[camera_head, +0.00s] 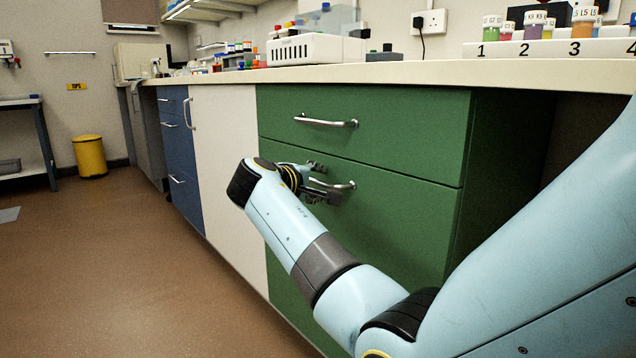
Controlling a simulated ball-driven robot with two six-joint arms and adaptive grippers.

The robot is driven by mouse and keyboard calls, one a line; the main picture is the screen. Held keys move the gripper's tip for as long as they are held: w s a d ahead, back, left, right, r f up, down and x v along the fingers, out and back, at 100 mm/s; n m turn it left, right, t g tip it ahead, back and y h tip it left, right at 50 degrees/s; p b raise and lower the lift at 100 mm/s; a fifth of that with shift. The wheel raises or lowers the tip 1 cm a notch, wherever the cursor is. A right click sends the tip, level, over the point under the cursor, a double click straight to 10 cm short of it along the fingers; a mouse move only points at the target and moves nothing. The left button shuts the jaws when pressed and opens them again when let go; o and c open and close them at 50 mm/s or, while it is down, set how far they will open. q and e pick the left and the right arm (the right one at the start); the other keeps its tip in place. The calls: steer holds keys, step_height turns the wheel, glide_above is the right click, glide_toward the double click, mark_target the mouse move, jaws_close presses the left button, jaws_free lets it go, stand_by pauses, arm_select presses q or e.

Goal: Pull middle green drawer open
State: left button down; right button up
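The middle green drawer (400,206) sits below the top green drawer in the cabinet, its front flush and shut. Its silver bar handle (345,186) is partly hidden by my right gripper (319,182). My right arm comes in from the right, and the gripper is at the left part of this handle. One finger shows above the bar and the other below it, with a gap between them. Whether the fingers touch the bar cannot be told. My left gripper is not in view.
The top green drawer (400,135) is shut, with its own silver handle (326,123). A white panel (222,150) and blue drawers (180,170) stand to the left. The worktop (420,73) carries racks and bottles. A yellow bin (89,157) stands far left; the brown floor (130,270) is clear.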

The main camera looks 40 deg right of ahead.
jaws_close()
stand_by(0.5)
